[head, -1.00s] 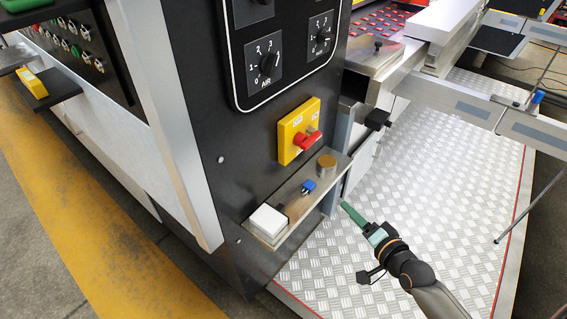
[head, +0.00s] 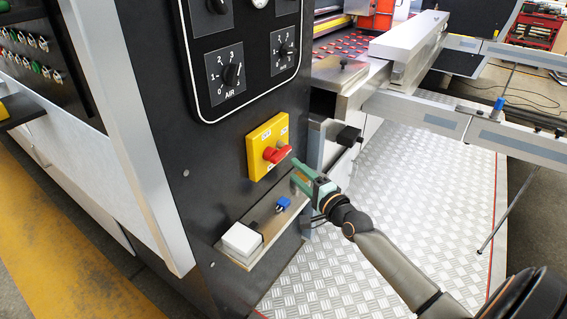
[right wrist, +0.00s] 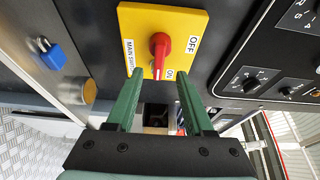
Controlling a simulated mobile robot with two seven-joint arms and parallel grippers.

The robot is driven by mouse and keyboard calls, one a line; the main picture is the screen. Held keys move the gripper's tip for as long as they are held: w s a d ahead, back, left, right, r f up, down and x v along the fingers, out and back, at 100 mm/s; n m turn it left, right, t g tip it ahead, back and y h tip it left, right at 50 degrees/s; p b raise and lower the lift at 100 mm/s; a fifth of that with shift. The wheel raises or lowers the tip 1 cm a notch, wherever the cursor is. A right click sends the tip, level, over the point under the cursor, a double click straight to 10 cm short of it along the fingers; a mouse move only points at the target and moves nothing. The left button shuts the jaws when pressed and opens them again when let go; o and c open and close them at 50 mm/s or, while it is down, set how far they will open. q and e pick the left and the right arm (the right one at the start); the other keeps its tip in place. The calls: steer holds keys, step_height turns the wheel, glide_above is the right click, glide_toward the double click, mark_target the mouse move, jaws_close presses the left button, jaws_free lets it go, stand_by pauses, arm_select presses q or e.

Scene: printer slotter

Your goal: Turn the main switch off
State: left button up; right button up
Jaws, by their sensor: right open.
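The main switch is a red rotary knob (head: 277,154) on a yellow plate (head: 256,137), set in the black machine panel. In the right wrist view the red knob (right wrist: 159,48) sits on the yellow plate (right wrist: 137,22), with "MAIN SWITCH", "OFF" and "ON" labels around it. The knob's handle points down toward the "ON" label in that view. My right gripper (head: 295,170) is just right of and below the knob. In the wrist view its green fingers (right wrist: 155,85) are open, with the knob beyond and between their tips, apparently not touched. My left gripper is not in view.
Below the plate, a metal shelf (head: 262,222) carries a white block (head: 241,240) and a blue padlock (head: 282,204). The black AIR dial (head: 231,74) is above left. A metal beam with a black knob (head: 349,136) juts out at right. The checker-plate floor (head: 400,195) is clear.

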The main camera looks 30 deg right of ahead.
mark_target(281, 158)
steer(key=w+b, duration=0.1)
steer(key=w, duration=0.5)
steer(key=shift+w, duration=0.35)
steer(key=shift+c, duration=0.4)
jaws_close()
